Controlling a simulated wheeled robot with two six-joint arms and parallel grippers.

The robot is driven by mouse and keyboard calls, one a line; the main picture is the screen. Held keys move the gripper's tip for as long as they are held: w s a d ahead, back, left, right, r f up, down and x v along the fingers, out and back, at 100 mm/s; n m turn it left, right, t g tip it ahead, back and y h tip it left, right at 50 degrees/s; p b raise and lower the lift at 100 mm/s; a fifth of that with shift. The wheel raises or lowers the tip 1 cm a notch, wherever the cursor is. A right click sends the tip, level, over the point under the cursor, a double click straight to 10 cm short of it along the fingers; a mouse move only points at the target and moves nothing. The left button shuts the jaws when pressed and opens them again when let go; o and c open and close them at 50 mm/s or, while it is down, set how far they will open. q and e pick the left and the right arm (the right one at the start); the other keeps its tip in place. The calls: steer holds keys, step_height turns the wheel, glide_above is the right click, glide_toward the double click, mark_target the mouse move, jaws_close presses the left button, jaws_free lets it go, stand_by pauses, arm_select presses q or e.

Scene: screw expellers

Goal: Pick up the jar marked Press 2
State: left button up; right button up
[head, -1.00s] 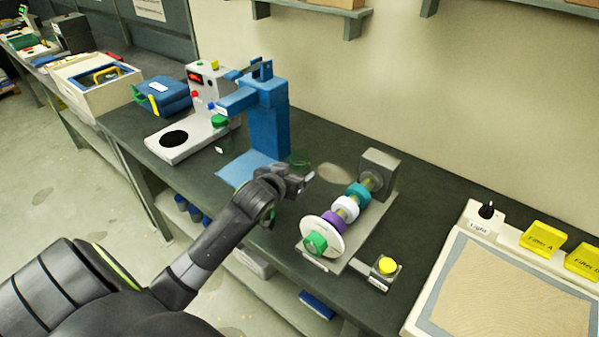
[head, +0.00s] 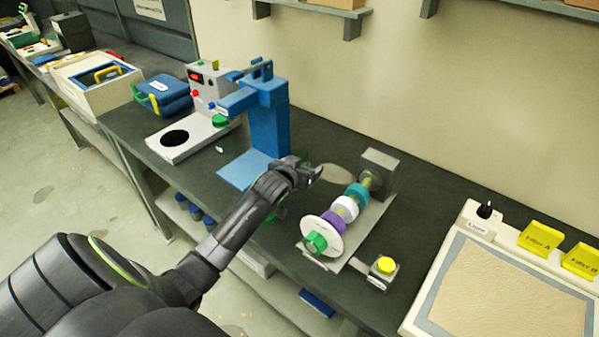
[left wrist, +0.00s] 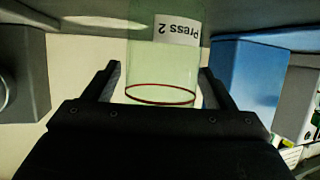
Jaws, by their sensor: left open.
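The jar marked Press 2 (left wrist: 165,60) is clear and greenish, with a red ring near one end. It fills the middle of the left wrist view, where its white label reads upside down. My left gripper (left wrist: 160,82) is open, with one finger on each side of the jar and a visible gap on both sides. In the head view my left gripper (head: 312,172) is low over the dark bench, right of the blue press, and mostly hides the jar. I cannot tell how deep the jar sits between the fingers. My right gripper is not in view.
The blue press (head: 268,115) stands just behind and left of the gripper. The screw expeller (head: 345,208), with coloured rings, lies to the right, with a yellow button box (head: 384,268) beside it. A framed tray (head: 408,318) is at far right.

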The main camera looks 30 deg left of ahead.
arm_select(q)
steer(key=c, duration=1.2)
steer(key=shift+o, duration=0.2)
steer(key=shift+r, duration=0.1)
